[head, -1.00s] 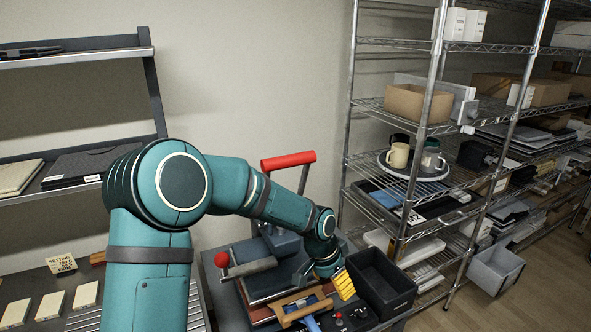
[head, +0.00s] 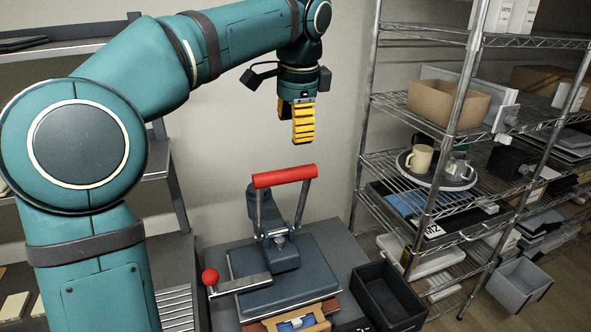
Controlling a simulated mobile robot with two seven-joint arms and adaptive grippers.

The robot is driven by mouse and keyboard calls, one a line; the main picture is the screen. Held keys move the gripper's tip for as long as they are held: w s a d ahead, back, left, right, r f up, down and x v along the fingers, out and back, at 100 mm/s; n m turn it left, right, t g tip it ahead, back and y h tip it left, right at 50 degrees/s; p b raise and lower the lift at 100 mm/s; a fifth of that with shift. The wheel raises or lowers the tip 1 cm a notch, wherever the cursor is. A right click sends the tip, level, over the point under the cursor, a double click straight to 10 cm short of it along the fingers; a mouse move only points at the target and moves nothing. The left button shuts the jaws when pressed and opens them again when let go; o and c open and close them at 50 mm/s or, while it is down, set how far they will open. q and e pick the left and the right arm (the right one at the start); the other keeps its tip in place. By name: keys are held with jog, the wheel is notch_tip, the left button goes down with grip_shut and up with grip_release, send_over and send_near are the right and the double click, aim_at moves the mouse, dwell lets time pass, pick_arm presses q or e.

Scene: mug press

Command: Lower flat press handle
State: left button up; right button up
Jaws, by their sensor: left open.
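The flat press (head: 285,262) stands on a grey bench, with a dark flat upper plate. Its handle, a red grip bar (head: 285,176) on two metal arms, is raised above the plate. A side lever with a red ball knob (head: 210,276) sticks out at the press's left. My left gripper (head: 303,138) has yellow fingers, points down and is open. It appears above the red grip in the picture, apart from it, with nothing held. My right gripper is not in view.
A black open bin (head: 388,298) sits right of the press. A wire shelf rack (head: 455,180) with mugs and boxes stands at the right. A dark shelf is at the left, behind my arm.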

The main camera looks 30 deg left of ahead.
aim_at(292, 170)
pick_arm(q)
jog(key=f, duration=0.4)
jog(key=w+a+f+b, duration=0.1)
jog(key=f, duration=0.3)
jog(key=a+f+b, duration=0.1)
jog(key=f, duration=0.3)
jog(key=shift+w+f, duration=0.3)
jog(key=shift+w, duration=0.05)
jog(key=shift+d, duration=0.1)
grip_shut()
